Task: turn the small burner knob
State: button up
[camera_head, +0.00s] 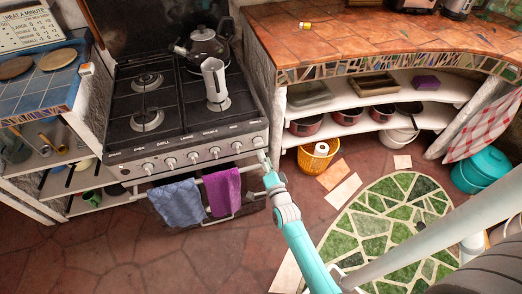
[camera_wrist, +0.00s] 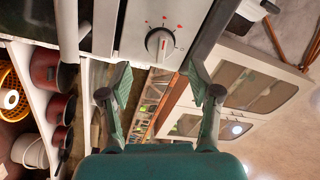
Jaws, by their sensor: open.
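The stove (camera_head: 185,135) has a row of knobs along its front panel. The rightmost knob (camera_head: 258,141) is close to my gripper (camera_head: 262,157). The labels are too small to tell which burner this knob serves.
A blue towel (camera_head: 178,203) and a purple towel (camera_head: 222,190) hang on the rail below the knobs. A kettle (camera_head: 203,45) and a grey jug (camera_head: 214,85) stand on the stove. Shelves with pots (camera_head: 306,125) and a yellow basket (camera_head: 318,158) are to the right.

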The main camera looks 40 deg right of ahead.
jog(key=v, duration=0.6)
jog(key=shift+s+a, duration=0.1)
jog(key=shift+s, duration=0.05)
grip_shut()
dwell(1.2)
